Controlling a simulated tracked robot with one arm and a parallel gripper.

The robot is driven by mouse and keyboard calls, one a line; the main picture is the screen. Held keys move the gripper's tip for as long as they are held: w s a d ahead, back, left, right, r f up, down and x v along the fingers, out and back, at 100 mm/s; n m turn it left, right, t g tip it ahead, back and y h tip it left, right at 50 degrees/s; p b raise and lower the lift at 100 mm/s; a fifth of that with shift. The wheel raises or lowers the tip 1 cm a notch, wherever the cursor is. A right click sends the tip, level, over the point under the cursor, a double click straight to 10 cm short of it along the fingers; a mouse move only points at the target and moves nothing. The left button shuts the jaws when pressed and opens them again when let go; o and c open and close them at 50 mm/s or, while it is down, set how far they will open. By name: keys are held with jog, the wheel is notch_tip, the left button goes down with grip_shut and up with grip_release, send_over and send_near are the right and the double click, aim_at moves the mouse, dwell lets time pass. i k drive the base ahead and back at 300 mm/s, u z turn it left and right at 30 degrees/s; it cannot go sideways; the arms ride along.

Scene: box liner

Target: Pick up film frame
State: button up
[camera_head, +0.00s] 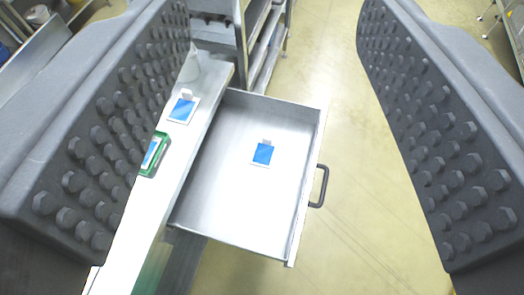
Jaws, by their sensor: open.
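A small white-edged card with a blue face and a white tab (263,153) lies in the open drawer (225,195). A similar blue and white card (183,108) lies on the white counter to the left of the drawer. I cannot tell for sure which is the film frame. My gripper (273,130) is open, its two studded grey jaws wide apart at the left and right of the view. Nothing is held between them. The drawer and its card show in the gap between the jaws, farther off. The left jaw hides part of the counter.
A green-edged item (154,153) lies on the counter, partly behind the left jaw. A pale cup-like container (190,67) stands at the counter's far end. The drawer has a black handle (320,186) on its right front. Shelving (268,45) stands behind. The yellowish floor at right is clear.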

aim_at(264, 153)
jog(key=u, duration=0.5)
jog(key=k, duration=1.25)
jog(key=u, duration=0.15)
jog(key=i, duration=0.4)
jog(key=z, duration=0.6)
jog(key=i, duration=1.55)
jog(key=u, duration=0.6)
